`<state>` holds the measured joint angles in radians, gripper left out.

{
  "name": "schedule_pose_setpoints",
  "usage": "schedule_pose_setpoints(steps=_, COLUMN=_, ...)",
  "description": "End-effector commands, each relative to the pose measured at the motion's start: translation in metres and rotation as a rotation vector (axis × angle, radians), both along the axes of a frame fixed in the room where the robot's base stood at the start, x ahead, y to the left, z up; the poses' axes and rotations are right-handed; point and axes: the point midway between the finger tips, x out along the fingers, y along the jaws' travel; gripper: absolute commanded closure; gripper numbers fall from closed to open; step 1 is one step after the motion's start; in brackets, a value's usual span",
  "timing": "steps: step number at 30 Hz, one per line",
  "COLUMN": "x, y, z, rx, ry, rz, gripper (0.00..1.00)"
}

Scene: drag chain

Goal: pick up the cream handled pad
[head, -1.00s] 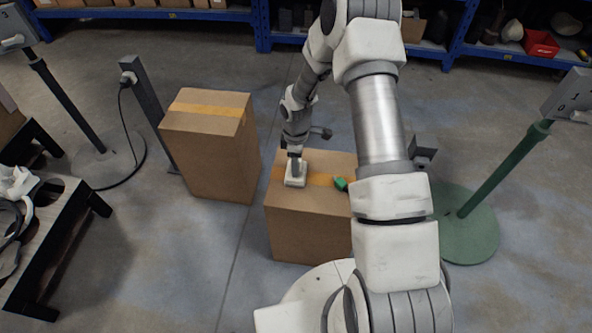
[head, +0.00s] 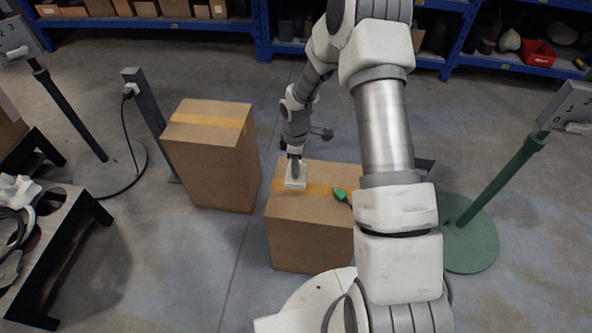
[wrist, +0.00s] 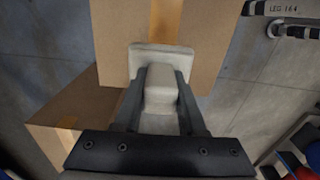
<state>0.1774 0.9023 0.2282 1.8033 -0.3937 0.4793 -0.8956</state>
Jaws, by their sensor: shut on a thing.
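The cream handled pad (head: 296,183) is at the upper left of the near cardboard box (head: 308,235) in the head view. In the wrist view the pad (wrist: 160,56) shows its flat base, with its blocky handle between my fingers. My gripper (wrist: 160,90) is shut on that handle, one finger on each side. In the head view my gripper (head: 295,165) comes down onto the pad from above. I cannot tell whether the pad's base touches the box top or is slightly above it.
A green-headed tool (head: 340,194) lies on the same box, right of the pad. A second cardboard box (head: 213,155) stands to the left. A green stand (head: 468,235) is at the right, a black table (head: 60,240) at the left. Blue shelves (head: 262,30) line the back.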

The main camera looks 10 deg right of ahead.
Motion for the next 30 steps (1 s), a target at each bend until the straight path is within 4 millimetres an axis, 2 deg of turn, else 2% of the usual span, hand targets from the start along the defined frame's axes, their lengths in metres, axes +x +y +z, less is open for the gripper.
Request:
schedule_pose_setpoints(steps=1, x=-0.006, y=-0.012, z=0.009, rx=-0.002, ry=0.002, rz=-0.007, gripper=1.0)
schedule_pose_setpoints(steps=6, x=-0.024, y=-0.043, z=0.03, rx=-0.002, ry=0.002, rz=-0.006, gripper=1.0)
schedule_pose_setpoints(steps=15, x=-0.048, y=-0.085, z=0.058, rx=0.0, ry=0.001, rz=-0.004, gripper=1.0)
schedule_pose_setpoints(steps=22, x=-0.056, y=-0.099, z=0.066, rx=-0.001, ry=0.0, rz=-0.002, gripper=1.0)
schedule_pose_setpoints(steps=30, x=-0.058, y=-0.102, z=0.067, rx=-0.001, ry=0.001, rz=0.0, gripper=1.0)
